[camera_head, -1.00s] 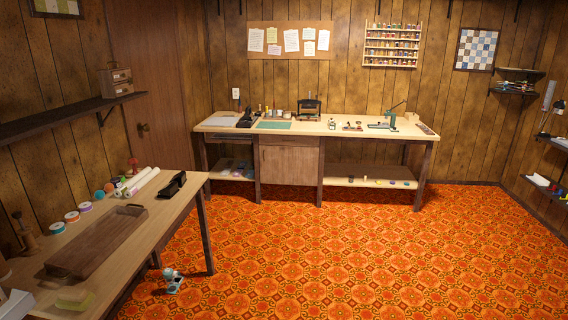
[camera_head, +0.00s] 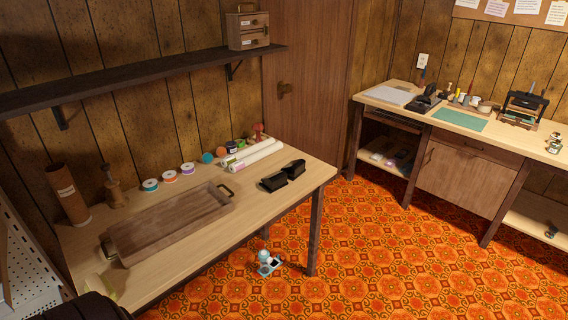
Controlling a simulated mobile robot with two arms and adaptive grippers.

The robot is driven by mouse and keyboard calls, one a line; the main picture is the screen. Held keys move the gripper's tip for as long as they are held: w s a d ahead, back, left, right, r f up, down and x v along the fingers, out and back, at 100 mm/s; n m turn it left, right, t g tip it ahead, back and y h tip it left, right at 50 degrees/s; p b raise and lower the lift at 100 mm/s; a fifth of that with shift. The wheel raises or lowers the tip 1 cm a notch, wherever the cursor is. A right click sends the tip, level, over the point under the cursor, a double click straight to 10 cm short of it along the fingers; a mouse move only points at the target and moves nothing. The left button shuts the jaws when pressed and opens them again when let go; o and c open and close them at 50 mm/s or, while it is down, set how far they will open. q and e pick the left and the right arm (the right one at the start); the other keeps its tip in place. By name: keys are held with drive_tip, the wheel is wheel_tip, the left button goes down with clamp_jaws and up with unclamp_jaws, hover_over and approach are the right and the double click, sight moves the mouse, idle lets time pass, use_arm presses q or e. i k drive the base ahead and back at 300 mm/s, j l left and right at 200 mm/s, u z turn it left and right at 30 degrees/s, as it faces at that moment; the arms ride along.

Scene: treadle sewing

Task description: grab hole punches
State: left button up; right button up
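Two small black objects that look like hole punches, one (camera_head: 274,182) and another just behind it (camera_head: 294,168), lie side by side near the right end of the left wooden table (camera_head: 240,232). They are too small to identify with certainty. Neither of my grippers is in view.
A wooden tray with handles (camera_head: 170,228) lies left of the black objects. White rolls (camera_head: 255,156) and thread spools (camera_head: 169,177) line the table's back. A light blue and white item (camera_head: 268,263) sits on the floor. A workbench (camera_head: 465,172) stands right, beyond open orange carpet (camera_head: 390,265).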

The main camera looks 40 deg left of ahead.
sight(272, 182)
drive_tip(key=i+u, duration=0.35)
drive_tip(key=u, duration=0.15)
drive_tip(key=i+l+u, duration=0.2)
drive_tip(key=i+u, duration=0.15)
drive_tip(key=u, duration=0.15)
drive_tip(key=i+l+u, duration=0.3)
drive_tip(key=u, duration=0.2)
drive_tip(key=i+l+u, duration=0.2)
drive_tip(key=l+u, duration=0.3)
drive_tip(key=j, duration=0.05)
